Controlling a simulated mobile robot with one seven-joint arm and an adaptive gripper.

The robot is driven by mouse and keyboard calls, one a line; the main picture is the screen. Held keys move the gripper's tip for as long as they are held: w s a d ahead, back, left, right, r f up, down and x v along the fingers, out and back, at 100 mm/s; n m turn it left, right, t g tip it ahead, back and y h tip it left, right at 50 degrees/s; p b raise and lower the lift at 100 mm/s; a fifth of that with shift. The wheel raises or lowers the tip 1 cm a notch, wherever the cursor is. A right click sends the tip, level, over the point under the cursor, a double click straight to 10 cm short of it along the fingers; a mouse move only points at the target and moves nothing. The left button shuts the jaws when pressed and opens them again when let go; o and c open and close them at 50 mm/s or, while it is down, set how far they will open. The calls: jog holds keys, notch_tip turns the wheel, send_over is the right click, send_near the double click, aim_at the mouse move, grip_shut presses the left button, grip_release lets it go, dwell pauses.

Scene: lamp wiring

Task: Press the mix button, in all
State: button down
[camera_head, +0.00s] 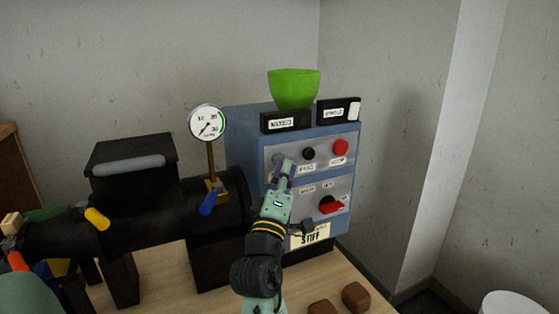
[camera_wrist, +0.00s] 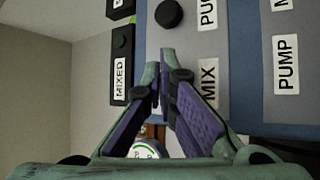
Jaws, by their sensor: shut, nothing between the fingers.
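The blue control box (camera_head: 240,125) has a grey panel with buttons. The MIX label (camera_wrist: 208,83) shows in the wrist view just right of my gripper (camera_wrist: 166,72). The mix button itself is hidden behind my fingers, and I cannot tell whether they touch it. In the head view my gripper (camera_head: 282,163) is in front of the left part of the upper panel, its fingers shut and empty. A black button (camera_head: 309,153) sits to the right, and it also shows in the wrist view (camera_wrist: 168,13). The box labelled MIXED (camera_head: 285,121) is dark.
A red button (camera_head: 341,147) and a red switch (camera_head: 331,207) are on the panel. A green bowl (camera_head: 294,88) stands on top. A gauge (camera_head: 207,122) rises from the black machine (camera_head: 130,205) at left. Brown blocks (camera_head: 356,296) lie on the table (camera_head: 180,290).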

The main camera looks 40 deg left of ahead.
jog(key=shift+s+d, duration=0.15)
jog(key=shift+d, duration=0.35)
jog(key=shift+s+d+r+p, duration=0.1)
jog(key=shift+s+d+p, duration=0.15)
jog(key=shift+d, duration=0.55)
jog(key=shift+s+d+f+p, duration=0.1)
jog(key=shift+s+d, duration=0.3)
jog(key=shift+d, duration=0.4)
jog(key=shift+s+d+r+p, duration=0.1)
jog(key=shift+s+d+p, duration=0.15)
jog(key=shift+d, duration=0.55)
